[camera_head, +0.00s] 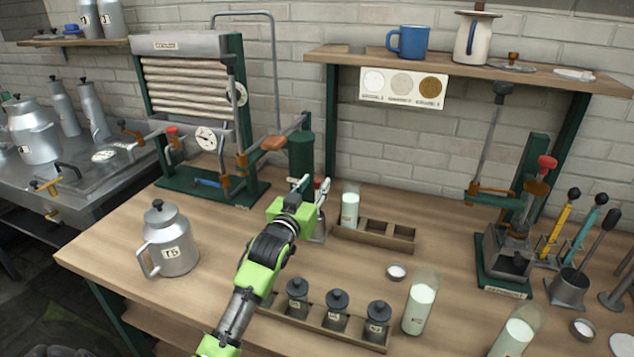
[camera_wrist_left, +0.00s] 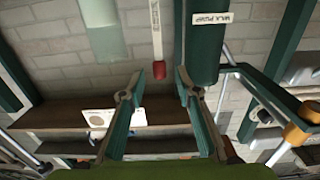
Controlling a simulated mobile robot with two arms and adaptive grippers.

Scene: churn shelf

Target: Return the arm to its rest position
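My left arm reaches in from the bottom of the head view, and its green left gripper (camera_head: 312,188) is over the bench between the green pump cylinder (camera_head: 301,155) and a milk glass (camera_head: 350,207). In the left wrist view the two fingers of this gripper (camera_wrist_left: 157,84) stand apart. A thin pale stick with a red end (camera_wrist_left: 159,68) shows beyond the gap between them, with no clear contact. The labelled pump cylinder (camera_wrist_left: 205,45) is close to the right finger. My right gripper is not in view.
A metal jug (camera_head: 171,245) stands at the left of the bench (camera_head: 225,290). A rack with several dark-lidded jars (camera_head: 336,310) is right of my forearm. Bench is clear between jug and arm.

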